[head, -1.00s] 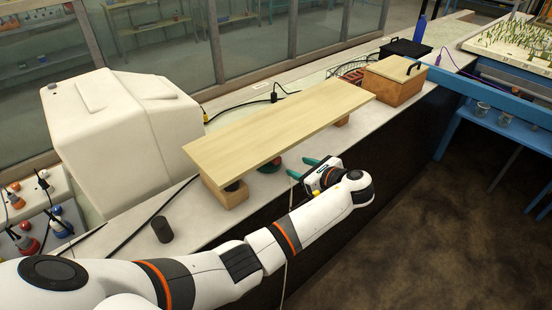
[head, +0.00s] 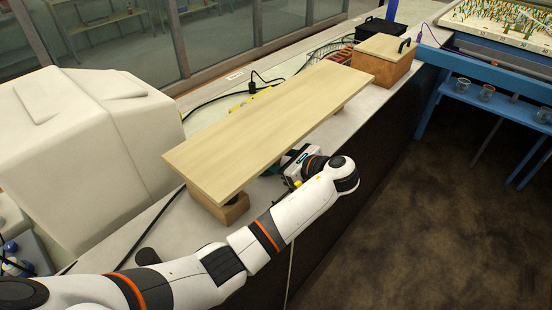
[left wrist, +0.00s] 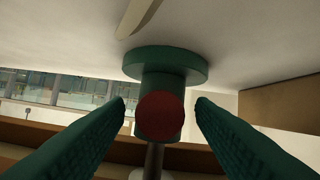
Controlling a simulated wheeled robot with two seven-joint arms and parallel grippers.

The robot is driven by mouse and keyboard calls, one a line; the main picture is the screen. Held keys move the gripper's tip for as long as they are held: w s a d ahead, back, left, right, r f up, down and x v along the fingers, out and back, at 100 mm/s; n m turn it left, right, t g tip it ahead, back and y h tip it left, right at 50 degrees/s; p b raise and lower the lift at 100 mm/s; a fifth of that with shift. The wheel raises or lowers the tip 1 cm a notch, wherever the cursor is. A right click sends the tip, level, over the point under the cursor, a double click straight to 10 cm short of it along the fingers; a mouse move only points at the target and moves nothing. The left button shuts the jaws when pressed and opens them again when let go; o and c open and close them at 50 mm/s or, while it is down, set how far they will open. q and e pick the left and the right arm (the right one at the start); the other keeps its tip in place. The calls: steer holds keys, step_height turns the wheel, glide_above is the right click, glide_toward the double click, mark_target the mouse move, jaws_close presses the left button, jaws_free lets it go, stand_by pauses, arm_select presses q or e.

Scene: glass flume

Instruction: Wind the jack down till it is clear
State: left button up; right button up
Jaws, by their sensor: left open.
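The jack (left wrist: 165,62) shows in the left wrist view as a green body with a round green flange, a thin metal rod and a red round end (left wrist: 160,115) facing me. The pale wooden board (head: 262,122) hides the jack in the head view. My left gripper (left wrist: 160,107) is open, its green fingers on either side of the red end with gaps at both sides. In the head view, my left gripper (head: 297,160) is at the board's near edge, with its fingertips hidden. My right gripper is in neither view.
A wooden block (head: 224,209) stands under the board's near left end. A lidded wooden box (head: 388,62) and a black tray (head: 381,33) stand beyond its far end. A large white housing (head: 85,140) stands left. Black cable runs along the bench behind the board.

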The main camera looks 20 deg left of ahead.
arm_select(q)
steer(key=shift+d, duration=0.1)
steer(key=shift+c, duration=0.5)
steer(key=c, duration=0.9)
steer(key=shift+s+r+n+t+p, duration=0.15)
steer(key=shift+r+n+t+p, duration=0.2)
steer(key=shift+p, duration=0.7)
steer(key=shift+f+n+p, duration=0.15)
steer(key=shift+n+p, duration=0.25)
steer(key=shift+n, duration=0.05)
steer(key=shift+f+n+t+h, duration=0.2)
steer(key=shift+n+t+h, duration=0.1)
steer(key=shift+n+t, duration=0.3)
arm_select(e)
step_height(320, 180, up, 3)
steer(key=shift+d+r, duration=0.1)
